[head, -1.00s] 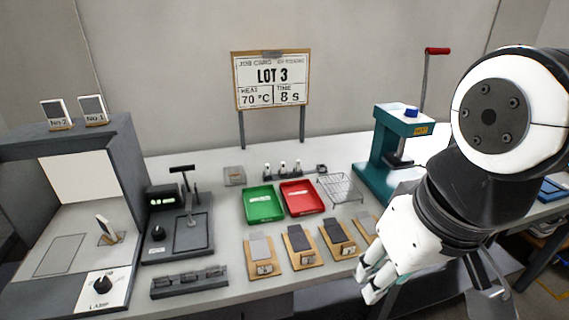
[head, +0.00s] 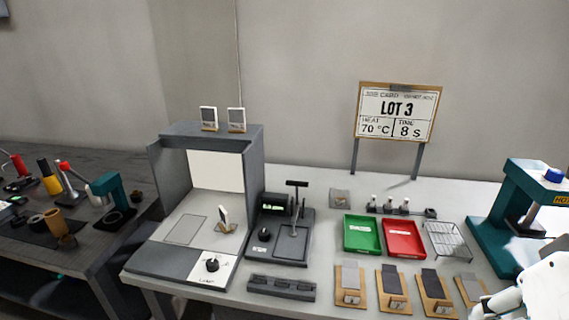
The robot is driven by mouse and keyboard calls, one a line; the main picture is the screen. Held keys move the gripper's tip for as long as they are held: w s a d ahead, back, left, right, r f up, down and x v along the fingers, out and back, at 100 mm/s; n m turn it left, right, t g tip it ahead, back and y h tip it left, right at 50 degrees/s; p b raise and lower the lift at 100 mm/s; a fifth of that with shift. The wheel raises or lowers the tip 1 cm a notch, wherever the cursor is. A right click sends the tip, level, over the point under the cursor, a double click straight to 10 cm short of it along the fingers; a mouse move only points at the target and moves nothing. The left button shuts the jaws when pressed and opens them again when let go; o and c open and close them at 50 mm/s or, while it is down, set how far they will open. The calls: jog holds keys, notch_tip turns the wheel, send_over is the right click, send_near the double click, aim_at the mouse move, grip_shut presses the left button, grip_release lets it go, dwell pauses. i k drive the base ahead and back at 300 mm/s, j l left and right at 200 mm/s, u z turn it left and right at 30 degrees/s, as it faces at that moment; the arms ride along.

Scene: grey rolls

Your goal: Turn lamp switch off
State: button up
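The lamp switch (head: 212,265) is a black rotary knob on a white plate marked LAMP, at the front right corner of a grey viewing booth (head: 255,170). The knob's pointer direction is too small to read surely. The booth's back panel (head: 215,170) looks bright white. A small sample card on a stand (head: 224,217) is upright on the booth floor, right of an outlined rectangle. My gripper (head: 482,306) is at the bottom right edge, far right of the switch and mostly cut off; its finger opening cannot be made out.
A black press device (head: 285,240) stands right of the booth, with a dark block rack (head: 281,288) before it. Green (head: 362,234) and red (head: 404,239) trays, wooden sample boards (head: 392,290) and a teal press (head: 510,215) are farther right. A dark bench (head: 95,245) is at left.

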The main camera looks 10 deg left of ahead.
aim_at(212, 265)
jog(key=u, duration=1.1)
jog(key=i+l+u, duration=0.1)
jog(key=i+u, duration=0.2)
jog(key=i+l+u, duration=0.2)
jog(key=u, duration=0.15)
jog(key=i, duration=0.05)
